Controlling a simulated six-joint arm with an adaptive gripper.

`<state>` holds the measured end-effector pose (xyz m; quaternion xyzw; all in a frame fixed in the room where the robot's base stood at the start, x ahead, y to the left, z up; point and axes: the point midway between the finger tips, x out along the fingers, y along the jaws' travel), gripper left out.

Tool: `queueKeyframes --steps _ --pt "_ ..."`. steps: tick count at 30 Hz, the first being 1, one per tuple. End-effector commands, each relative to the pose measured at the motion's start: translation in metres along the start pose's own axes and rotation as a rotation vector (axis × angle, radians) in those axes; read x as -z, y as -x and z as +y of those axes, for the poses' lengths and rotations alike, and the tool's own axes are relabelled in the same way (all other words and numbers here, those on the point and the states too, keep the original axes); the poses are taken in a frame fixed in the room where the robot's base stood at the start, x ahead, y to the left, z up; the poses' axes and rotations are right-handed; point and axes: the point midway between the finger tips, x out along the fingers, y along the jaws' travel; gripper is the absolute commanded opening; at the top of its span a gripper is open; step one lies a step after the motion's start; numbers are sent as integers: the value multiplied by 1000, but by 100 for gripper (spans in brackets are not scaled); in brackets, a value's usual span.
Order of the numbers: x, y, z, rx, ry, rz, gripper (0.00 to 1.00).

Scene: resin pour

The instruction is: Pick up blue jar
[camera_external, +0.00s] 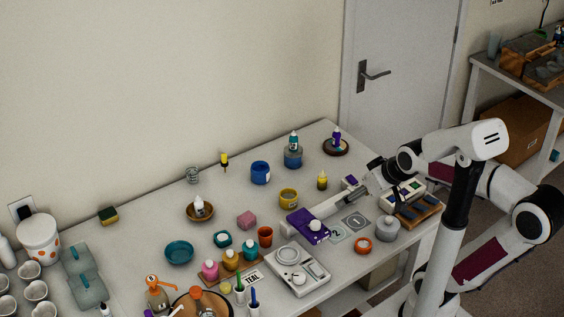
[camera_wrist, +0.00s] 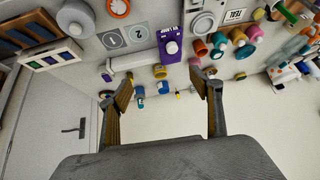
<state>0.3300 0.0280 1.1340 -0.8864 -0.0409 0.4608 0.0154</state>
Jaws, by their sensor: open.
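The blue jar (camera_external: 260,173) stands upright on the white table near its back edge, behind a yellow jar (camera_external: 288,197). In the wrist view the blue jar (camera_wrist: 163,87) appears small, in the gap between my fingers and well beyond them. A second, duller blue jar (camera_external: 293,160) stands to its right with a teal bottle on top. My gripper (camera_external: 360,190) is above the right part of the table, to the right of the blue jar and apart from it. In the wrist view my gripper (camera_wrist: 168,84) has its fingers spread, with nothing between them.
A purple box (camera_external: 306,225) and a long white bar lie left of my gripper. A scale (camera_external: 297,270) and several small pots crowd the front. The wall rises behind the table.

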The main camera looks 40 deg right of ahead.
Motion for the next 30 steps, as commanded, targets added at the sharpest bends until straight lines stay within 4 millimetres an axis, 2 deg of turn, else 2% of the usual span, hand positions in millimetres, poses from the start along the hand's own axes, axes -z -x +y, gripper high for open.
queueKeyframes --steps 3,15,30 --pt "28 -15 -8 23 0 37 64" --pt "114 -68 -25 61 -18 178 64" --pt "199 -146 -29 27 -61 342 64"
